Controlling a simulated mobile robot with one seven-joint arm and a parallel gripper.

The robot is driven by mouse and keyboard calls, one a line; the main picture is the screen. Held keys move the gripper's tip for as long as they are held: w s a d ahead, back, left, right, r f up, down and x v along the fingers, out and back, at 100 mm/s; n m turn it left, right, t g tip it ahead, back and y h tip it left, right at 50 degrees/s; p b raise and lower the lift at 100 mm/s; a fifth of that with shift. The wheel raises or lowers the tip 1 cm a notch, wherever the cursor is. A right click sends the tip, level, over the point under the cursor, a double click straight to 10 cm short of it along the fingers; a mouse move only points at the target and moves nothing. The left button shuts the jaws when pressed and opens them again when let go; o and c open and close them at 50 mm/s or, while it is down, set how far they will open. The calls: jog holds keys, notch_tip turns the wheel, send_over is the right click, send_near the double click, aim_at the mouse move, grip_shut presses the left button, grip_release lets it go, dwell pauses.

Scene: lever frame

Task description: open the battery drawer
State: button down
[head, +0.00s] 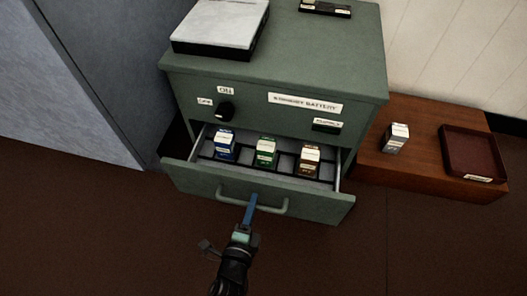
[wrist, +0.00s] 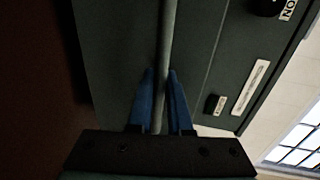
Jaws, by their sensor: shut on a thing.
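The battery drawer (head: 260,190) of the green cabinet is pulled out, with its inside in view. Three small boxes stand in its compartments: a blue one (head: 225,144) at left, a green one (head: 265,152) in the middle and a brown one (head: 308,160) at right. My gripper (head: 251,208) is at the middle of the drawer's bar handle (head: 227,199). In the wrist view its blue fingers (wrist: 161,100) are on both sides of the handle bar (wrist: 167,50), shut on it.
The green cabinet (head: 350,70) carries a dark knob (head: 225,111) and labels above the drawer. A grey panel (head: 95,75) stands close at left. At right, a low wooden unit (head: 400,170) holds another small box (head: 395,138) and a dark red tray (head: 475,153). The floor in front is clear.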

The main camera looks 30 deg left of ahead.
jog(key=f+v, duration=0.2)
jog(key=v, duration=0.7)
jog(key=shift+s+d+p, duration=0.15)
jog(key=shift+s+p, duration=0.2)
jog(key=shift+s, duration=0.15)
jog(key=shift+r, duration=0.1)
jog(key=c, duration=0.8)
grip_release()
jog(key=shift+c, duration=0.2)
jog(key=p+v, duration=0.5)
jog(key=v, duration=0.8)
